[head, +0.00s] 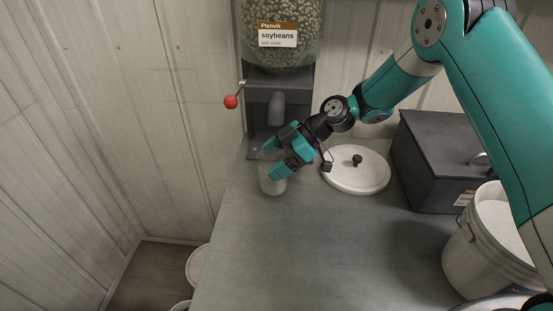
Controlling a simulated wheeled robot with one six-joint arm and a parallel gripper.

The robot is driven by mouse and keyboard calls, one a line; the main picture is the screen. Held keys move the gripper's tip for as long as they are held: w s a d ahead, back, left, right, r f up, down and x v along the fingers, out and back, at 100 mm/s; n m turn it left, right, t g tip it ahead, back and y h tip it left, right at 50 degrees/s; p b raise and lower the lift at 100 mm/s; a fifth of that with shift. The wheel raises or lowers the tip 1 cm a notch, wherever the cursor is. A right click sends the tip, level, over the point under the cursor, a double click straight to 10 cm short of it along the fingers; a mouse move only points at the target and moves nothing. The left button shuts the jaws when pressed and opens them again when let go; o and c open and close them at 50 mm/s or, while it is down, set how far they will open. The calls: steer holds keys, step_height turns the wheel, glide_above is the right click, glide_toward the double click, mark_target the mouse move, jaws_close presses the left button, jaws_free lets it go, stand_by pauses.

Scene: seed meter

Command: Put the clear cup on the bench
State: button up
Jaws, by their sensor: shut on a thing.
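The clear cup (270,184) is small and see-through, near the left edge of the grey bench (300,240), in front of the seed dispenser. My gripper (273,160) comes in from the right and is shut on the cup near its rim. The cup looks upright. Its contents cannot be made out. Whether its base touches the bench or hangs slightly above it, I cannot tell. The fingers hide part of the cup's upper side.
The soybean dispenser (280,85) has a red-knobbed lever (231,102) and stands behind the cup. A white round lid (357,177) lies to the right, with a dark box (435,160) and a white bucket (470,262) beyond. The bench front is clear.

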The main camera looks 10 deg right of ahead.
steer(key=shift+d+f, duration=0.1)
steer(key=shift+f, duration=0.65)
steer(key=o, duration=0.7)
steer(key=shift+f, duration=0.1)
steer(key=shift+o, duration=0.2)
steer(key=shift+r, duration=0.2)
steer(key=shift+d+r, duration=0.1)
steer(key=shift+d, duration=0.25)
steer(key=b+v, duration=0.2)
steer(key=v, duration=0.9)
steer(key=shift+r, duration=0.15)
